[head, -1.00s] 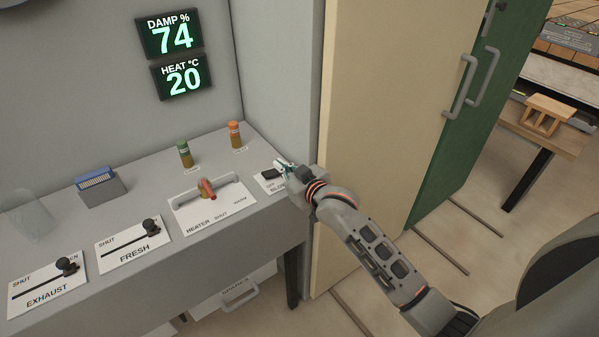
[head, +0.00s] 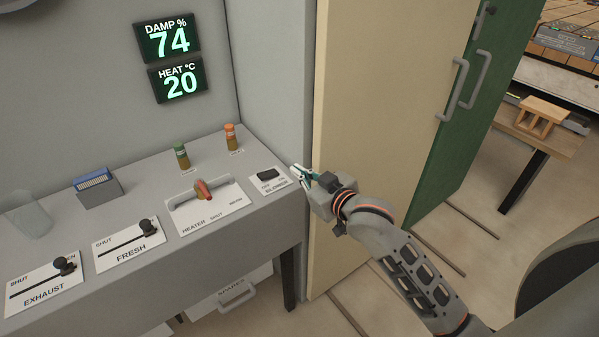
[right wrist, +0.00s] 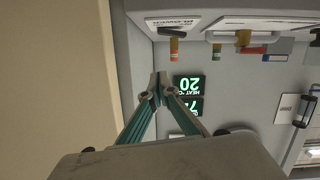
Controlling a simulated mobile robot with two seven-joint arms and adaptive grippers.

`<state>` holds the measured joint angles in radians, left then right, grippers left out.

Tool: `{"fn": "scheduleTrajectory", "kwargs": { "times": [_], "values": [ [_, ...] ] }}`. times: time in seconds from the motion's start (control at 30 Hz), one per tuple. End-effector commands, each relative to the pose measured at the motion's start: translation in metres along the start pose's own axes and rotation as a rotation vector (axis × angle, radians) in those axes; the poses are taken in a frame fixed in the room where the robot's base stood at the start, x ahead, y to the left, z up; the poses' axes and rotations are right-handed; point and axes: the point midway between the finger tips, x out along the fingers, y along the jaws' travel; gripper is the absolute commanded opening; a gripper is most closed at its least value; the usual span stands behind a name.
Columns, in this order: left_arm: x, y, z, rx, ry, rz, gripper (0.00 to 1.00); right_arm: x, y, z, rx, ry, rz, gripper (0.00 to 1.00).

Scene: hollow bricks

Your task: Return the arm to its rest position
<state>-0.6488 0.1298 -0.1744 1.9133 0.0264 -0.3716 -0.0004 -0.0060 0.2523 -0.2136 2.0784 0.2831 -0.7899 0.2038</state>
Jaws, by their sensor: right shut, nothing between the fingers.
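My right gripper (head: 300,173) is shut and empty. In the head view it is just off the right end of the grey control bench, beside the blower switch (head: 268,175), and apart from it. In the right wrist view the fingertips (right wrist: 158,90) meet in front of the wall displays, with nothing between them. My right arm reaches in from the lower right. My left gripper is not in view.
The grey bench (head: 120,268) carries the exhaust slider (head: 62,267), fresh slider (head: 146,227) and red heater lever (head: 203,190). Close by the gripper is a cream door panel (head: 380,110); a green door (head: 465,130) is behind it.

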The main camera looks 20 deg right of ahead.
Motion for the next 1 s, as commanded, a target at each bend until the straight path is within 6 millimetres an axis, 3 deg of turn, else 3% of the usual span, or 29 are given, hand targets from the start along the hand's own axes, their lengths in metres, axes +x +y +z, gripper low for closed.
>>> {"fn": "scheduleTrajectory", "kwargs": {
  "times": [0.4, 0.53, 0.67, 0.77, 0.9, 1.0],
  "values": [
    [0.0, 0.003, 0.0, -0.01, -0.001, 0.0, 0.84, 0.0, 0.0, 0.0, 0.001, 0.0, 0.0, 0.0],
    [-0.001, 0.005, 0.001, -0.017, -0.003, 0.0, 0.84, -0.004, -0.006, 0.022, 0.008, -0.025, -0.003, 0.0],
    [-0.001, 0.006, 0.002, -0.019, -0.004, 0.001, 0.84, -0.021, -0.024, 0.084, 0.021, -0.095, -0.01, 0.0],
    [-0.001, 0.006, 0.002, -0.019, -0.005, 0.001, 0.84, -0.045, -0.044, 0.146, 0.03, -0.166, -0.016, 0.0],
    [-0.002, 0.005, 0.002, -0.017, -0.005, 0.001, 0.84, -0.091, -0.073, 0.226, 0.034, -0.262, -0.027, 0.0],
    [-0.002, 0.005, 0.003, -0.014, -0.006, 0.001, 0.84, -0.126, -0.091, 0.271, 0.034, -0.321, -0.036, 0.0]
  ]
}}
